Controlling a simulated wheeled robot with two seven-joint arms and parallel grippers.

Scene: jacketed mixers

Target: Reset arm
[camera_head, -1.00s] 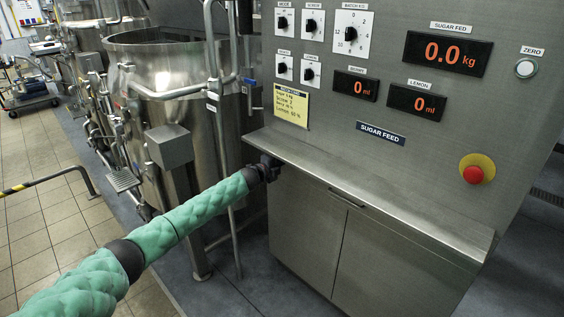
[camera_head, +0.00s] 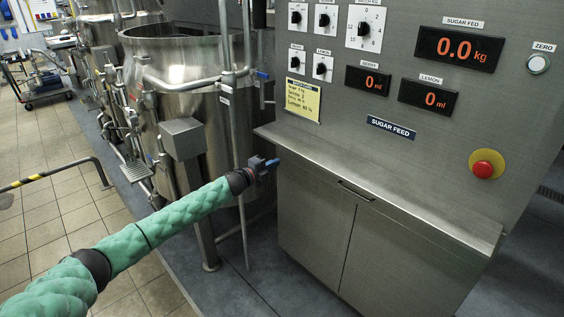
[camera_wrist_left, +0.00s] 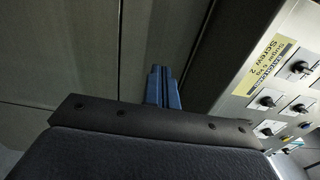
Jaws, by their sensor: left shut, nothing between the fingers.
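My left arm, in a green padded sleeve, reaches in from the lower left in the head view. Its gripper (camera_head: 271,163) is at the left end of the control panel's steel ledge (camera_head: 375,188), close to it; I cannot tell whether it touches. In the left wrist view the blue fingers (camera_wrist_left: 163,88) are together with nothing between them. My right gripper is not in either view.
The panel carries knobs, displays reading 0.0 kg (camera_head: 458,48) and 0 ml, a yellow batch card (camera_head: 303,99), a white zero button (camera_head: 538,64) and a red stop button (camera_head: 483,169). A steel jacketed vessel (camera_head: 190,90) with pipes stands left of it. Tiled floor lies beyond.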

